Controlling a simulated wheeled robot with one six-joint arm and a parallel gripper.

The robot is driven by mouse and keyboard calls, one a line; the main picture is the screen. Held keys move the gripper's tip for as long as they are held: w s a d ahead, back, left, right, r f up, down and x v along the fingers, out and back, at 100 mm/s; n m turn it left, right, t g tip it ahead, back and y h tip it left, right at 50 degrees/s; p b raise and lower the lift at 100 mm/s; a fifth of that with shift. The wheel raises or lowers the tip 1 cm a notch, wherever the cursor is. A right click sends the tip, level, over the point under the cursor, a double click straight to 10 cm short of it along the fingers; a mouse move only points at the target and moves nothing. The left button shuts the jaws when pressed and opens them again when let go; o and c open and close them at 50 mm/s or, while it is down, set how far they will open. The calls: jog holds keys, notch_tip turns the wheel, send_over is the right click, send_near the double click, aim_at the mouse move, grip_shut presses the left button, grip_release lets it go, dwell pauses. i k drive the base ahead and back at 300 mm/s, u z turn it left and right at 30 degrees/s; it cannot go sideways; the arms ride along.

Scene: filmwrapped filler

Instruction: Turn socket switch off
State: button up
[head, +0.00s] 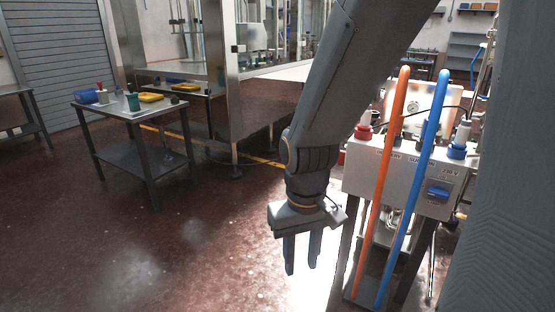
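A grey metal box (408,181) stands on legs at the right, its front panel facing me. A blue socket (437,192) sits on the right part of that panel, under small lettering. The position of any switch on it is too small to tell. My gripper (302,262) hangs fingers down to the left of the box, well apart from the socket. Its two fingers are apart with nothing between them.
An orange hose (391,165) and a blue hose (423,165) run down in front of the panel, left of the socket. Red (363,131) and blue (457,151) fittings stand on the box. A small table (115,108) with items stands left.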

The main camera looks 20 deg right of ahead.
aim_at(341, 162)
jog(key=u, duration=1.5)
jog(key=i, duration=1.45)
jog(key=z, duration=1.6)
jog(key=i, duration=1.95)
jog(key=z, duration=0.05)
